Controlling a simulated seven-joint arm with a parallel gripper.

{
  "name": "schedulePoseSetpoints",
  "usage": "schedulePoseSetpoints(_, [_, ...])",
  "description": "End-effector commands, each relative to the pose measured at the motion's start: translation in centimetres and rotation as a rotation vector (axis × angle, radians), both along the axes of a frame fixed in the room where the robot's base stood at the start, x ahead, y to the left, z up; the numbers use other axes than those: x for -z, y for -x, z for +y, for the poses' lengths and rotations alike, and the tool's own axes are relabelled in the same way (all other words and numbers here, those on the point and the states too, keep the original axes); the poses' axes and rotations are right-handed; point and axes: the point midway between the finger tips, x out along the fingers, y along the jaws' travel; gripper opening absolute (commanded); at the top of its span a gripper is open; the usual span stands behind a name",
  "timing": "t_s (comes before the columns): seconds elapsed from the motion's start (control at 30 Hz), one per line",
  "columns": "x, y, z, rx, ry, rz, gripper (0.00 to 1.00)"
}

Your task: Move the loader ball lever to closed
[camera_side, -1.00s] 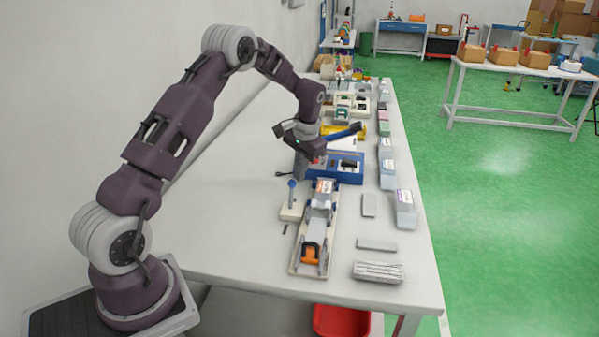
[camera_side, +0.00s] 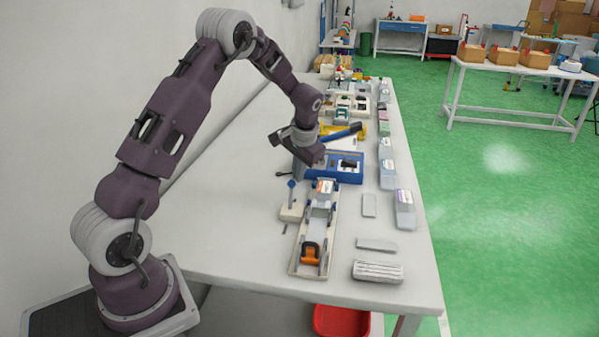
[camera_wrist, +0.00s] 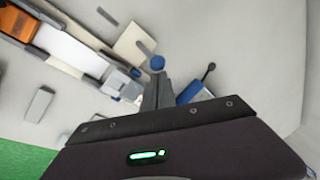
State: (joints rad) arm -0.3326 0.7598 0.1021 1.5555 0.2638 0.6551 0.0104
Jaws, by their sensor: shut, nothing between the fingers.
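The loader ball lever has a blue ball knob (camera_wrist: 157,62) on a thin stem, which rises from a cream base block (camera_side: 291,211). In the side view its blue knob (camera_side: 291,184) stands above the block, with the stem roughly upright. My gripper (camera_wrist: 160,80) is shut and empty. In the wrist view its fingertips appear just below the ball; whether they touch it I cannot tell. In the side view my gripper hangs above and behind the lever, near the blue box, its fingertips hard to make out.
The long loader fixture (camera_side: 317,230) with an orange-handled part (camera_side: 311,253) lies right of the lever. A blue box (camera_side: 347,180) stands behind. A second, dark-knobbed lever (camera_wrist: 209,68) is beside that box. Grey blocks line the right side. The table left of the lever is clear.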

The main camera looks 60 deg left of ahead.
Motion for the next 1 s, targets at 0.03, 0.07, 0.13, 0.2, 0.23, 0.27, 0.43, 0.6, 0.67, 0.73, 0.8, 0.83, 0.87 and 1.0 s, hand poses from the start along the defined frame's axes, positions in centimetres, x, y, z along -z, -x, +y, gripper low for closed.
schedulePoseSetpoints(0.03, [-0.1,0.3,-0.3,0.002,-0.013,-0.010,0.00])
schedulePoseSetpoints(0.07, [-0.1,0.4,-0.4,0.002,-0.023,-0.021,0.00])
schedulePoseSetpoints(0.13, [-0.2,0.7,-0.8,0.004,-0.053,-0.049,0.00])
schedulePoseSetpoints(0.2, [-0.3,1.1,-1.2,0.005,-0.089,-0.086,0.00])
schedulePoseSetpoints(0.23, [-0.4,1.3,-1.3,0.004,-0.096,-0.094,0.00])
schedulePoseSetpoints(0.27, [-0.5,1.4,-1.5,0.002,-0.095,-0.094,0.00])
schedulePoseSetpoints(0.43, [-0.5,2.7,-2.7,0.001,-0.092,-0.090,0.00])
schedulePoseSetpoints(0.6, [-0.4,3.6,-3.5,-0.001,-0.093,-0.091,0.00])
schedulePoseSetpoints(0.67, [-0.4,3.5,-3.4,-0.001,-0.093,-0.091,0.00])
schedulePoseSetpoints(0.73, [-0.4,3.5,-3.4,-0.001,-0.093,-0.091,0.00])
schedulePoseSetpoints(0.8, [-0.4,3.5,-3.4,-0.001,-0.092,-0.091,0.00])
schedulePoseSetpoints(0.83, [-0.4,3.5,-3.4,-0.001,-0.092,-0.091,0.00])
schedulePoseSetpoints(0.87, [-0.4,3.4,-3.3,-0.001,-0.093,-0.091,0.00])
schedulePoseSetpoints(1.0, [-0.1,3.0,-3.0,-0.002,-0.093,-0.092,0.00])
